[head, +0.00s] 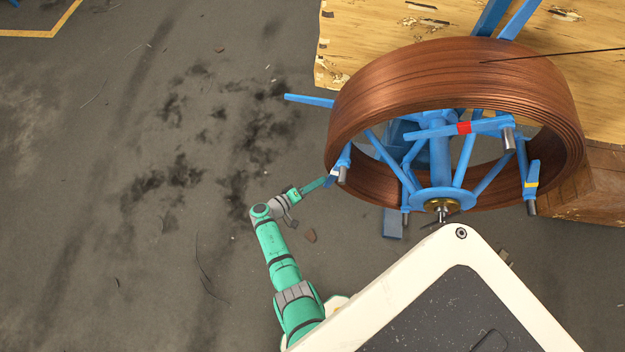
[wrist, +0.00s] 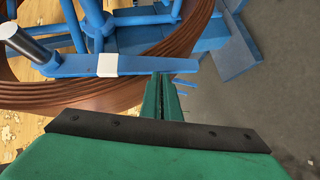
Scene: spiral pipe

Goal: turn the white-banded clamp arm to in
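The white-banded clamp arm (head: 343,161) is at the left side of the copper-coloured coil in the head view, small and partly overlapped there. In the wrist view the blue clamp arm (wrist: 70,65) lies nearly level across the top, its white band (wrist: 107,64) near the middle and a grey pin at its left end. My gripper (head: 325,182) reaches it from the lower left. In the wrist view my gripper's fingers (wrist: 164,76) are together, with nothing visible between them. Their tips overlap the arm's lower edge, right of the band; I cannot tell whether they touch.
The copper coil (head: 400,85) surrounds a blue spoked reel (head: 440,160). A red-banded arm (head: 490,126) and a yellow-banded arm (head: 532,175) sit at its far and right sides. A wooden crate (head: 365,35) stands behind. The floor at left is open.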

